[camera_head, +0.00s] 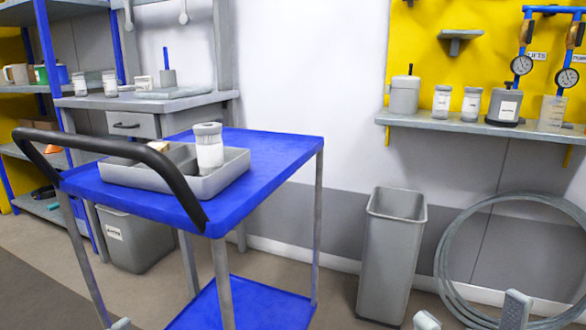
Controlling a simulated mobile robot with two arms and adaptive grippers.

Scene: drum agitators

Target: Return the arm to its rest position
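Two grey fingertips of my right gripper (471,315) show at the bottom edge, right of centre. They stand apart with nothing visible between them. A small grey tip, seemingly of my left gripper (121,324), shows at the bottom left edge. The rest of it is out of view. The arms themselves are not in view.
A grey tray (222,180) on the cart holds a white jar (208,147). A grey bin (391,255) and a coiled hose (446,265) stand at the right, below a wall shelf (450,127) with containers. A workbench (150,103) stands behind the cart.

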